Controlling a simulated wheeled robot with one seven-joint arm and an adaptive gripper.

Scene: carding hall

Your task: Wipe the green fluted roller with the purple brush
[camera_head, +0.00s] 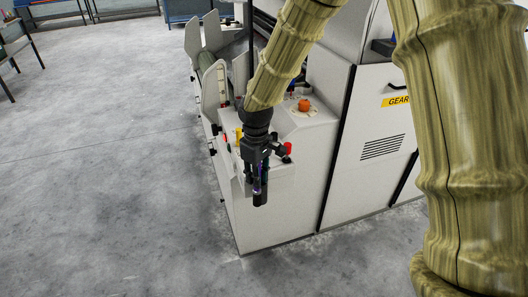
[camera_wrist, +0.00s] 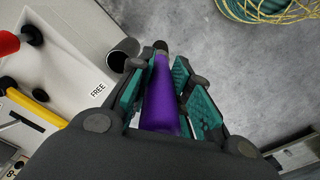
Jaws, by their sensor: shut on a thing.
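My gripper (camera_head: 257,178) is shut on the purple brush (camera_wrist: 163,98), whose purple body lies between the teal finger pads in the wrist view. The brush (camera_head: 258,171) points down in the head view, with a dark end below the fingers. It is held in front of the white machine's near end, apart from the floor. A dull green strip (camera_head: 231,86) between pale side plates at the machine's left may be the green fluted roller. My arm hides part of it, and its flutes cannot be made out. No roller is clear in the wrist view.
The white machine (camera_head: 287,212) carries an orange knob (camera_head: 304,104) and red and yellow controls on its ledge. A dark round holder (camera_wrist: 124,53) stands beside the brush in the wrist view. A teal coil with yellow strands (camera_wrist: 268,10) lies beyond. Grey floor (camera_head: 100,160) is clear at left.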

